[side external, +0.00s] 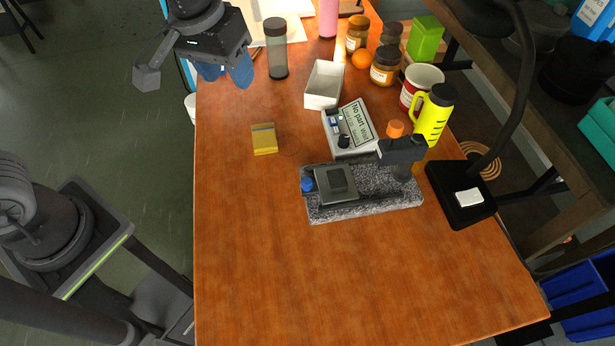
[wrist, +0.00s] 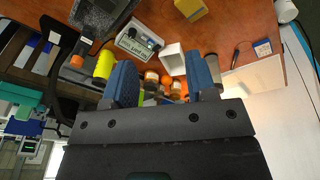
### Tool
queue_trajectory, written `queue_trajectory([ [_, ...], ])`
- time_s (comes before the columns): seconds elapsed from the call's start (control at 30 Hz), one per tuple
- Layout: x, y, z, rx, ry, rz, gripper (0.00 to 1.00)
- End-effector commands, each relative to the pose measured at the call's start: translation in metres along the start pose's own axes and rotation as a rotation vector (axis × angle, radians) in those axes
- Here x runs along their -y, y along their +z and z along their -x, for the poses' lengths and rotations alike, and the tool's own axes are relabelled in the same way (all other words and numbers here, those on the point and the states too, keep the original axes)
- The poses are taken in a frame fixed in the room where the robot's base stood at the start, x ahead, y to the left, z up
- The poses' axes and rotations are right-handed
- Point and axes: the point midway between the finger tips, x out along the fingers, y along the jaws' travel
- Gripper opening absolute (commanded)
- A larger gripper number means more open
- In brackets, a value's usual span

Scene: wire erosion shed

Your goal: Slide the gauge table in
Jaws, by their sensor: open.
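The gauge table (side external: 336,184) is a dark grey block on the left part of a speckled granite base (side external: 390,198). A blue knob (side external: 307,184) sits at its left end. A dark column and head (side external: 401,152) with an orange knob stand at the base's right. In the wrist view the granite base (wrist: 92,14) is cut off at the top edge. My gripper (side external: 228,76) is open and empty, above the table's far left end, well away from the gauge. Its blue fingers (wrist: 162,84) are spread wide in the wrist view.
A yellow block (side external: 264,138) lies left of the gauge. A sign box (side external: 350,128), a white open box (side external: 323,84), jars, a mug and a yellow bottle (side external: 433,116) crowd behind it. A black lamp (side external: 465,200) stands right. The front tabletop is clear.

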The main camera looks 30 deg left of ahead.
Motion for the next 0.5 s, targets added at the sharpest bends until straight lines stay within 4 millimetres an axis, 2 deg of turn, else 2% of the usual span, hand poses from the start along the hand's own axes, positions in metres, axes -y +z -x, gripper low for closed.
queue_trajectory([
  [0.03, -0.018, -0.005, -0.018, 0.038, -0.012, 0.010, 0.52],
  [0.2, -0.066, -0.010, -0.073, 0.121, -0.055, 0.072, 0.52],
  [0.33, -0.091, -0.006, -0.106, 0.160, -0.086, 0.107, 0.52],
  [0.5, -0.106, -0.001, -0.128, 0.180, -0.106, 0.130, 0.52],
])
